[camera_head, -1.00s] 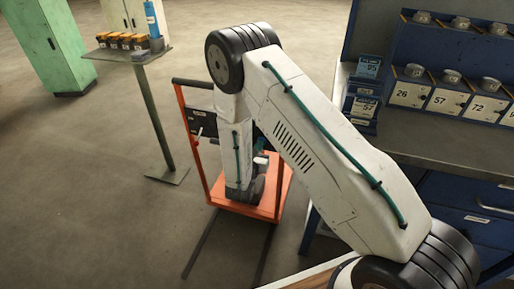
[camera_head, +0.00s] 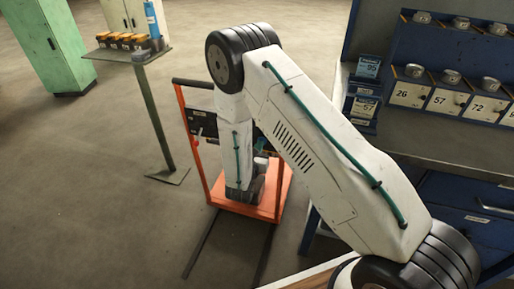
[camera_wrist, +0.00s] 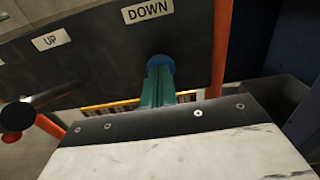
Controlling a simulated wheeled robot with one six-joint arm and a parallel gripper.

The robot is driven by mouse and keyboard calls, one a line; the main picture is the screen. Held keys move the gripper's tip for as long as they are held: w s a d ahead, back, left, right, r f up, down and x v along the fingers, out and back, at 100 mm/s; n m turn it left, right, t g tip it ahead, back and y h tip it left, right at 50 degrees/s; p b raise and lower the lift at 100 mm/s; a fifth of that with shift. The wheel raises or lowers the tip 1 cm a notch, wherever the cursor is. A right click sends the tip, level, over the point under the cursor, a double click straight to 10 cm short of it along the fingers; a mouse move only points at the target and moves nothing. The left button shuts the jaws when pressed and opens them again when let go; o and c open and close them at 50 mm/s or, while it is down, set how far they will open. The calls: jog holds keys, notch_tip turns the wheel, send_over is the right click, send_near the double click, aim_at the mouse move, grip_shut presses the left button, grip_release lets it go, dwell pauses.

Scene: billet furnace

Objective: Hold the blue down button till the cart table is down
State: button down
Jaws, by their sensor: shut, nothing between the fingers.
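The orange cart (camera_head: 276,192) stands on the floor behind my arm in the head view. My arm hides much of its table. Its dark control panel (camera_wrist: 100,60) fills the upper wrist view, with labels UP (camera_wrist: 51,39) and DOWN (camera_wrist: 147,11). The round blue down button (camera_wrist: 160,61) sits below the DOWN label. My gripper (camera_wrist: 159,72) is shut and empty, with its green fingertips at the blue button, covering its lower part. They look to be in contact; how far the button is pressed cannot be told. A black knob-ended lever (camera_wrist: 17,117) is at the left.
A blue workbench (camera_head: 450,150) with numbered drawers is on the right, close to my arm. Open floor lies left.

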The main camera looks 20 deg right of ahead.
jog(key=shift+w+d+r, duration=0.25)
jog(key=shift+w+d, duration=0.05)
jog(key=shift+w, duration=0.1)
jog(key=v, duration=1.5)
jog(key=shift+a+f, duration=0.2)
